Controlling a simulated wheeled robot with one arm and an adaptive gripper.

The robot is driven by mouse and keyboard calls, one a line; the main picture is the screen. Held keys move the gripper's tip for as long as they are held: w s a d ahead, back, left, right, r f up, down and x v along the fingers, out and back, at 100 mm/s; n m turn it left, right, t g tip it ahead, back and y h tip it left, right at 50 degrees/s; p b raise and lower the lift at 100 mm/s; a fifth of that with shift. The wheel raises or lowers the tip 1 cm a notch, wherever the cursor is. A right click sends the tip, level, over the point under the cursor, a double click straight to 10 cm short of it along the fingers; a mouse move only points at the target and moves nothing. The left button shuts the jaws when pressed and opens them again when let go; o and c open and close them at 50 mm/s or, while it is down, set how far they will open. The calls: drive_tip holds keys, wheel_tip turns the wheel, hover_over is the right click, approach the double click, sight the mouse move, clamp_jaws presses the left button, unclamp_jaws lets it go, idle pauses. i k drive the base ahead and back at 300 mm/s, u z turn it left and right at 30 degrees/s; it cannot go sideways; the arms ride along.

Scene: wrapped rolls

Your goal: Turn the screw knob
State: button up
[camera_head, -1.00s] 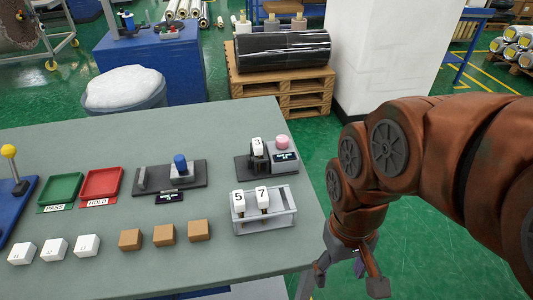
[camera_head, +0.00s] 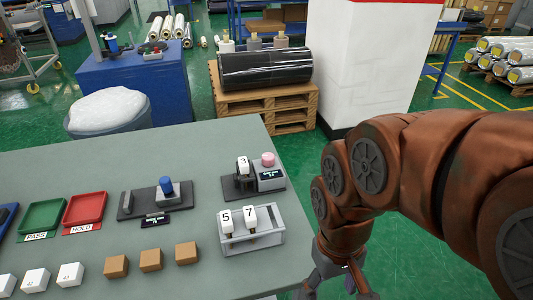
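A blue knob (camera_head: 166,187) stands upright on a small grey block on a dark base plate (camera_head: 130,212), with a grey upright piece to its left and a small black display in front. A pink round knob or button (camera_head: 268,159) tops a second grey device with a display, beside a white piece marked 3 (camera_head: 243,167). Which of the two is the screw knob I cannot tell for sure. My gripper (camera_head: 335,289) hangs beyond the table's right edge, apart from both devices. Its fingers are spread, empty as far as shown, and partly cut off by the bottom edge.
Green (camera_head: 42,218) and red (camera_head: 85,209) trays lie left, with brown (camera_head: 151,260) and white (camera_head: 70,275) blocks in front. The table's far part (camera_head: 160,150) is clear.

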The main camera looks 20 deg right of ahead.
sight(268, 158)
drive_tip(key=z, duration=0.5)
drive_tip(key=k, duration=1.05)
drive_tip(key=u, duration=0.75)
drive_tip(key=i, duration=1.05)
drive_tip(key=u, duration=0.25)
